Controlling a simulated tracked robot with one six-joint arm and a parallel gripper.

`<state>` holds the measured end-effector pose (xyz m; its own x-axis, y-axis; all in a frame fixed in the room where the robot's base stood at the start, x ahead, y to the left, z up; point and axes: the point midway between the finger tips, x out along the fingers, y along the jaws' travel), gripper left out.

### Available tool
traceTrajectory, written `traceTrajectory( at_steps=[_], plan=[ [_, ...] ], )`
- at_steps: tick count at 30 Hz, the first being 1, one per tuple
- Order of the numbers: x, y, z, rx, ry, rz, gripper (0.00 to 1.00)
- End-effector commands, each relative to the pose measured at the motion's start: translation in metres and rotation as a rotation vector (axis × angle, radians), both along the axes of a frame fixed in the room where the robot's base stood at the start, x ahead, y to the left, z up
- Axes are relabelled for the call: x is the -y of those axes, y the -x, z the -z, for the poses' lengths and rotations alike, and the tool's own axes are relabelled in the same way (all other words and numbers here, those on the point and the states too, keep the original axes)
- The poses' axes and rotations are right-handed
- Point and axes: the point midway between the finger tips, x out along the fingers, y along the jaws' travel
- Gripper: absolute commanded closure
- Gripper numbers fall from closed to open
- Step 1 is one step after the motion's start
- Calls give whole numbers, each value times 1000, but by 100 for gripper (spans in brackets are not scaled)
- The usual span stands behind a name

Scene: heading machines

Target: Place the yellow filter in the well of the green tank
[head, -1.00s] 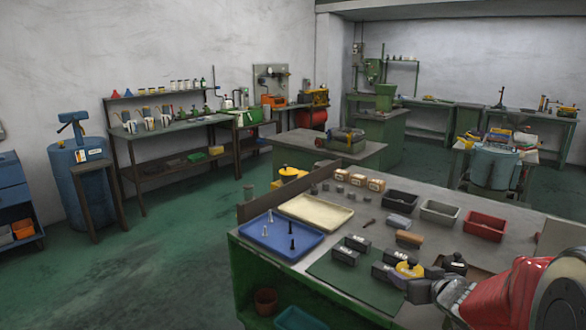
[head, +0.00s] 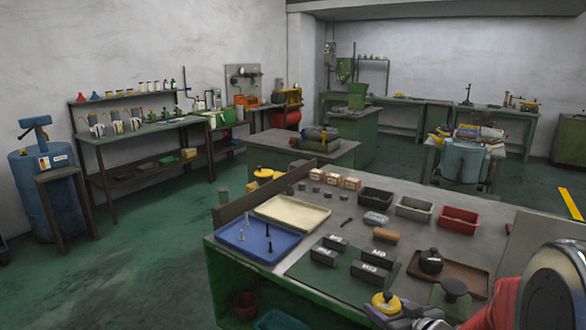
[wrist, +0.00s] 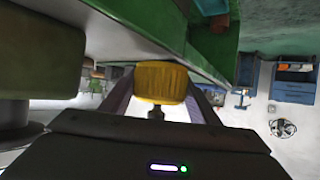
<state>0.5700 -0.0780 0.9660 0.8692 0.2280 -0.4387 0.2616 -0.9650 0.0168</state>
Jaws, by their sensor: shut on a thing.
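The yellow filter (head: 386,303), a squat round piece with a dark knob, is at the lower middle of the head view. It also shows upright between the fingers in the wrist view (wrist: 161,83). My gripper (head: 398,312) is shut on it, beside the near edge of the bench. A green body with a dark round top (head: 453,288) stands to the right of my gripper. A large dull green body (wrist: 40,55) shows at the left of the wrist view. I cannot tell whether either is the green tank, and no well is visible.
The bench holds a green mat (head: 302,272) with several black blocks, a blue tray (head: 230,238), a cream tray (head: 300,222) and a brown tray (head: 468,279) with a dark knobbed piece. Black, grey and red bins stand behind. Open floor lies left.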

Motion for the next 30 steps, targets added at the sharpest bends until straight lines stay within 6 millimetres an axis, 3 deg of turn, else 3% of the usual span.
traceTrajectory(
  at_steps=[3, 15, 30],
  plan=[
    [-9, 0, 1, -2, 1, 20, 69],
    [-75, 0, -2, -2, -18, -29, 69],
    [-79, 0, -3, -1, -18, -37, 69]
  ],
)
